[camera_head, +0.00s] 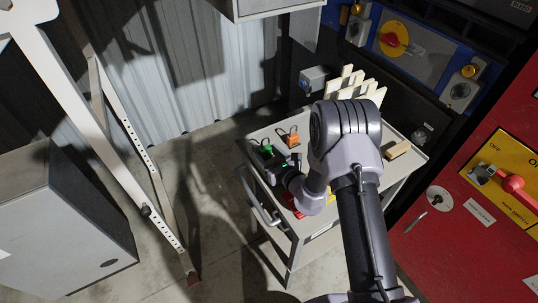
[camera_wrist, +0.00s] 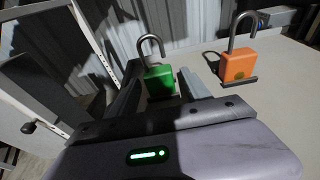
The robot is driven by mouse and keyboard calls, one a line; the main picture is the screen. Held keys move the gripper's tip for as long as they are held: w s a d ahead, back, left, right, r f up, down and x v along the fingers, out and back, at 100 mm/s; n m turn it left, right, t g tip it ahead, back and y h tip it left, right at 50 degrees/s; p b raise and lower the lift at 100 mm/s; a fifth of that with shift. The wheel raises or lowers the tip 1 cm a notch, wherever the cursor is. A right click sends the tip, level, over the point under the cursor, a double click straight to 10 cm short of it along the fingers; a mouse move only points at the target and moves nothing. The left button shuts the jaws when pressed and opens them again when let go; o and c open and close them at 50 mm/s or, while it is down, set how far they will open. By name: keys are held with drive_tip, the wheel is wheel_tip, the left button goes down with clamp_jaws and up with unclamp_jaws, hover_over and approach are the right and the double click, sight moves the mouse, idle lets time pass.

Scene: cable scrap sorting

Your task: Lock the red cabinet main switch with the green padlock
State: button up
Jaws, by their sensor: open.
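The green padlock (camera_head: 267,149) stands upright at the left of the grey cart's top, its shackle raised. In the wrist view the green padlock (camera_wrist: 160,81) appears between the two fingers of my open gripper (camera_wrist: 160,88); I cannot tell whether either finger touches it. In the head view my gripper (camera_head: 272,164) is just in front of the padlock, partly hidden by my wrist. The red cabinet (camera_head: 437,235) is at the right. Its main switch (camera_head: 514,184) has a red handle on a yellow plate, with a grey metal part (camera_head: 482,173) beside it.
An orange padlock (camera_head: 292,139) stands right of the green one. The cart top (camera_head: 397,137) also holds a wooden block (camera_head: 398,150), a pale slotted rack (camera_head: 352,84) and a red item (camera_head: 293,208) partly behind my wrist. A grey box (camera_head: 62,215) stands at left.

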drive_tip(key=c, duration=1.1)
drive_tip(key=shift+r+p, duration=1.05)
drive_tip(key=shift+r, duration=0.3)
drive_tip(key=shift+f, duration=0.1)
drive_tip(key=shift+s+d, duration=0.25)
drive_tip(key=shift+s, duration=0.1)
drive_tip(key=s+d, duration=0.1)
drive_tip(key=s, duration=0.1)
drive_tip(key=s+d, duration=0.1)
drive_tip(key=s, duration=0.1)
drive_tip(key=s+d+b, duration=0.1)
drive_tip(key=s+d, duration=0.1)
